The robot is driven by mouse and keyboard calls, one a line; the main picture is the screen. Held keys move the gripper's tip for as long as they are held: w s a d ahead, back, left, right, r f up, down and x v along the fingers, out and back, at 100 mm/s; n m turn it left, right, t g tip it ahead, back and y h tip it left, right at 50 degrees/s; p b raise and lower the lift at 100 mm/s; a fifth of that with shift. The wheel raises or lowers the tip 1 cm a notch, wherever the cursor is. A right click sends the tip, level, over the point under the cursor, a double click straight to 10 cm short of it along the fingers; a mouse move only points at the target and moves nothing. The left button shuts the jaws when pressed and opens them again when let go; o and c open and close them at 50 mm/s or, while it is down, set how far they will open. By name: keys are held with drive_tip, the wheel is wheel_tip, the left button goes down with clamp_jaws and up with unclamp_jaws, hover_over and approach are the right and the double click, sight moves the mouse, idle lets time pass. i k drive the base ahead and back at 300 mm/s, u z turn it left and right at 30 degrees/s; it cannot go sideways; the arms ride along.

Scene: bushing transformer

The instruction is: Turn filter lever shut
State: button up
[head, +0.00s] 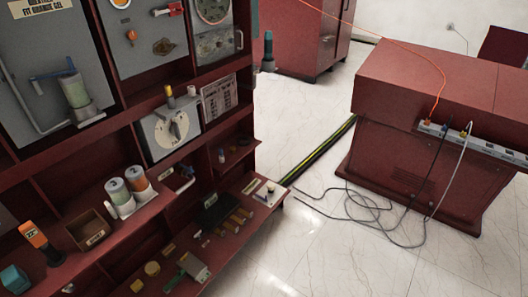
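A grey panel (160,45) at the top of the red shelf unit carries a small lever with a red handle (168,10), lying roughly sideways. A blue lever-like part (55,74) sits on the left grey panel, above a clear cylinder (75,92). I cannot tell which of these is the filter lever, and no label naming it is readable. An orange-brown fitting (163,46) is below the red handle. My gripper is not in view.
The red shelf unit (118,227) fills the left side and holds jars (120,193), a box (90,229) and small tools. A red desk (400,160) stands right, with a power strip (470,138). Cables (370,209) lie on the pale floor, which is otherwise mostly clear.

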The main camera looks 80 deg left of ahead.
sight(190, 169)
drive_tip(key=u, duration=0.35)
drive_tip(key=k, duration=0.95)
drive_tip(key=u, duration=1.25)
drive_tip(key=i, duration=1.45)
drive_tip(key=u, duration=2.55)
